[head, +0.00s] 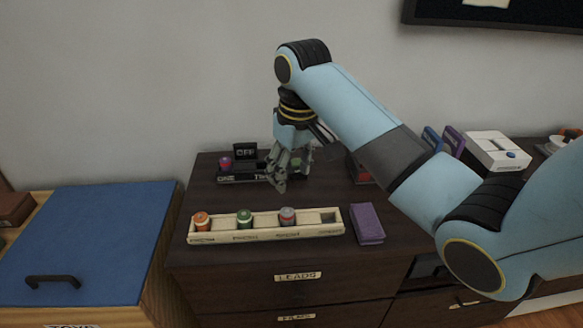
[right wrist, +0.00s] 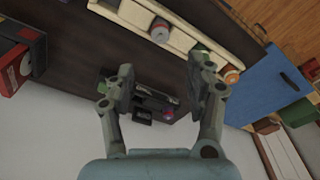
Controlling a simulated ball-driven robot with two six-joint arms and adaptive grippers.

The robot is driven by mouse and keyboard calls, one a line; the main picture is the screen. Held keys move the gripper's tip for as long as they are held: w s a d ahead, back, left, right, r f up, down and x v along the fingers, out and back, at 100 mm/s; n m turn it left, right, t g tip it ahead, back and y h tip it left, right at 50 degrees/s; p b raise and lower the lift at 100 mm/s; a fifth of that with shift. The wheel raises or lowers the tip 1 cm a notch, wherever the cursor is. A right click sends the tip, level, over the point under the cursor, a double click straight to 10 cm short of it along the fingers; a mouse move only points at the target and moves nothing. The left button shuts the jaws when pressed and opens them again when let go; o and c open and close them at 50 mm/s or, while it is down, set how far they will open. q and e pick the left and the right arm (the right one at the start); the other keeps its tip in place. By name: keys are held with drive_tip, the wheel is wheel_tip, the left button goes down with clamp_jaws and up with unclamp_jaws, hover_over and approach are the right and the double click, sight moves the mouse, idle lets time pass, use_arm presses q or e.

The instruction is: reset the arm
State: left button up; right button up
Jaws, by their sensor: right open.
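My right arm (head: 350,110) comes in from the right in the head view and bends down over the dark cabinet. My right gripper (head: 281,183) hangs above the cabinet top, between the pale wooden tray and the black rack behind it. In the right wrist view my right gripper (right wrist: 160,85) has its two fingers well apart, with nothing between them. It is open and empty. The black rack (head: 230,178) is partly hidden behind the gripper. My left gripper does not show in either view.
The wooden tray (head: 262,235) holds an orange, a green and a grey-topped bottle (head: 287,216); its right slot is empty. A purple block (head: 367,223) lies right of it. A blue-lidded box (head: 85,240) stands left. A white box (head: 497,150) sits at the back right.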

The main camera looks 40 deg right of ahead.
idle(0.5)
drive_tip(key=s+f+b, duration=0.7)
drive_tip(key=s+f, duration=3.8)
drive_tip(key=f, duration=0.3)
drive_tip(key=shift+f+g+h+b, duration=0.3)
drive_tip(key=shift+h, duration=0.1)
